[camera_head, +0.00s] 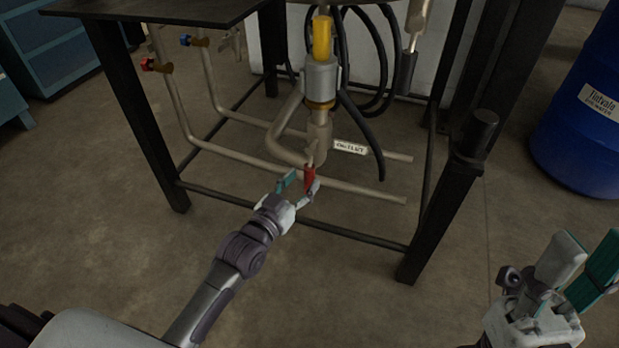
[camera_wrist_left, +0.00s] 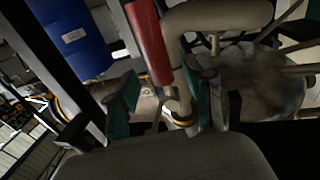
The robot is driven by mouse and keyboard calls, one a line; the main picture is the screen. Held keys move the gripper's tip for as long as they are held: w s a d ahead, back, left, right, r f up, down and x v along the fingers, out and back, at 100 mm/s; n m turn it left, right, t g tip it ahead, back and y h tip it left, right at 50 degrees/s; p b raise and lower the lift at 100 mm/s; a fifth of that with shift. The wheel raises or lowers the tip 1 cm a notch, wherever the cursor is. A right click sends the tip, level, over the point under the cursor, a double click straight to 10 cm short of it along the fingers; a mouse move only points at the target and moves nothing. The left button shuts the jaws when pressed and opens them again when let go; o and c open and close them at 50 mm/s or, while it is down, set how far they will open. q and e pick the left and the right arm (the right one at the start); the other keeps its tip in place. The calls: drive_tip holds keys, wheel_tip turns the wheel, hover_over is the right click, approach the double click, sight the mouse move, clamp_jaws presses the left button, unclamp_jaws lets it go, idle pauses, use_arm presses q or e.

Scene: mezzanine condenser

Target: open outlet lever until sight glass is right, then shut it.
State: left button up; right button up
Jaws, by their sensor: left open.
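The outlet lever (camera_head: 310,177) is a red handle hanging below the pipe by the white outlet tag (camera_head: 350,147). My left gripper (camera_head: 299,184) is open at the lever, with a finger to either side of it in the head view. In the left wrist view the red lever (camera_wrist_left: 148,40) rises between the two teal-padded fingers (camera_wrist_left: 163,103); I cannot tell whether either touches it. The sight glass (camera_head: 321,37) is an upright yellow tube above the grey fitting (camera_head: 320,78).
A black steel frame (camera_head: 412,258) surrounds the pipes, with a low front crossbar (camera_head: 345,233). Red (camera_head: 148,65) and blue (camera_head: 186,41) valve handles are at the left. Black hoses (camera_head: 366,125) hang behind. A blue drum (camera_head: 575,150) stands at the right.

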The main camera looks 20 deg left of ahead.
sight(306, 177)
use_arm(q)
drive_tip(key=shift+b+x, duration=0.45)
drive_tip(key=shift+x, duration=1.45)
drive_tip(key=shift+d, duration=0.1)
clamp_jaws()
